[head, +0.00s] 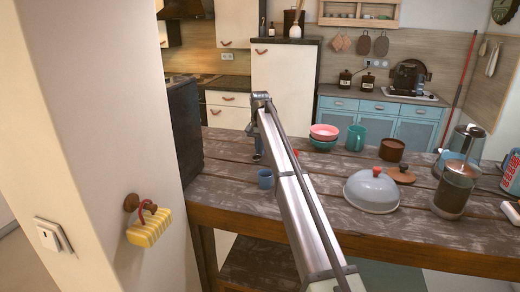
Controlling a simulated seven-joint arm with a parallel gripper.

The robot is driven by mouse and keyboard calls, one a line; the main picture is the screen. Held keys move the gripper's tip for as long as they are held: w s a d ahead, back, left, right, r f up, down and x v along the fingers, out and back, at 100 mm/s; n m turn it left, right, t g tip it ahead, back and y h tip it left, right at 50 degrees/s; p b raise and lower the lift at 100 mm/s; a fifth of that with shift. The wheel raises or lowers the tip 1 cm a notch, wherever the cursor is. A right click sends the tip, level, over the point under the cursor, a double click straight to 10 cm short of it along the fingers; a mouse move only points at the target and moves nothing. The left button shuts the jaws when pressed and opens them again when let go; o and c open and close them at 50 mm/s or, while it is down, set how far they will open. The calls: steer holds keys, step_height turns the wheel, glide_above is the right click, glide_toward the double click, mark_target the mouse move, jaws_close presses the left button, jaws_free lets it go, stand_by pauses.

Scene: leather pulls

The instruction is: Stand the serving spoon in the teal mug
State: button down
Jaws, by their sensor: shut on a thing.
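The teal mug (356,138) stands upright on the wooden table, right of my arm and just right of the stacked bowls. Its handle faces right, and nothing is seen sticking out of it. My arm rises from the bottom of the head view to the upper left. A small bluish part shows below its far end, but I cannot make out gripper fingers there. I cannot make out the serving spoon. A small red patch (296,152) shows beside the arm, mostly hidden, and I cannot tell what it is.
Stacked pink and green bowls (323,134), a brown pot (391,149), a grey dome (373,192), a wooden lid (402,175) and a glass jar (453,188) stand on the table (400,237). A white pillar (90,130) fills the left.

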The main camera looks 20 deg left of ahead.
steer(key=shift+f, duration=0.15)
steer(key=c, duration=1.3)
jaws_free()
steer(key=shift+o, duration=0.2)
step_height(320, 180, up, 12)
steer(key=shift+r, duration=0.2)
